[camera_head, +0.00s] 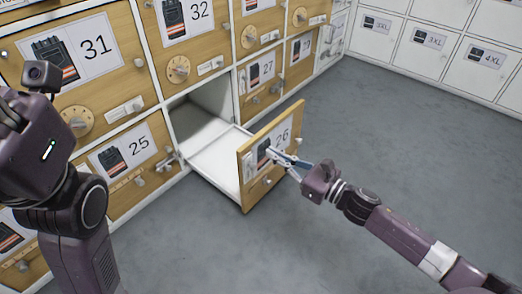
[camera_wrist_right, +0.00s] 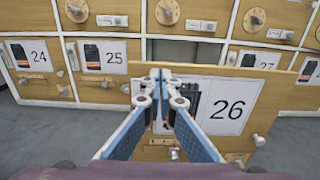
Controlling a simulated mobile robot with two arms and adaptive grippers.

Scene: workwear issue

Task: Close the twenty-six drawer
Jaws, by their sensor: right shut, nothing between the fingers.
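The twenty-six drawer (camera_head: 246,165) is pulled well out of the cabinet, its white inside bare where it shows. Its wooden front carries a label with the number 26 and a picture of dark gloves or gear. The front fills the right middle of the right wrist view (camera_wrist_right: 262,118). My right gripper (camera_head: 272,153) is shut and empty, its fingertips at the label on the drawer front. In the right wrist view its fingertips (camera_wrist_right: 160,75) overlap the front; I cannot tell if they touch it. My left arm stands at the left; its gripper is not clearly visible.
Shut drawers 25 (camera_head: 134,152), 27 (camera_head: 261,73), 31 (camera_head: 92,50) and 32 (camera_head: 195,15) surround the opening. Small knobs and dials stick out from the fronts. White lockers (camera_head: 425,40) stand at the back right. The grey floor (camera_head: 370,120) right of the drawer is clear.

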